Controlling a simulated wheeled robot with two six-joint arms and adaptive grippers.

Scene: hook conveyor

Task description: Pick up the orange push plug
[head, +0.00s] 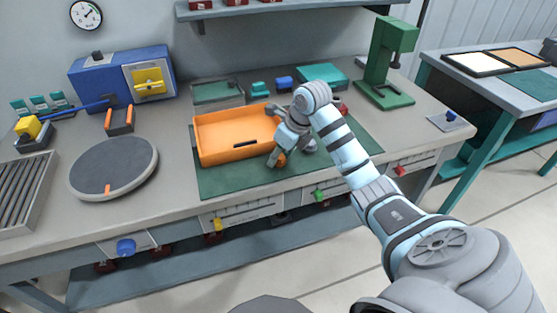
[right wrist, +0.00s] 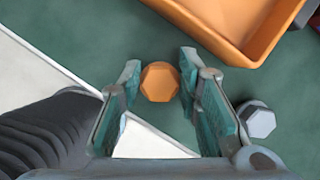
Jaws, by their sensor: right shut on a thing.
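The orange push plug (right wrist: 159,82) has a hexagonal top and sits between the fingertips of my right gripper (right wrist: 158,80) in the right wrist view. The gripper is shut on it, one finger on each side, low over the green mat. In the head view the plug (head: 281,160) is partly hidden by my right gripper (head: 276,154), just right of the orange tray's front corner. My left gripper is not in view.
An orange tray (head: 205,158) stands on the green mat (head: 225,184) left of my right gripper. A grey hexagonal plug (right wrist: 257,120) is close to the right finger. A round turntable (head: 115,165) is at left, a green press (head: 385,65) behind right. The mat's front is clear.

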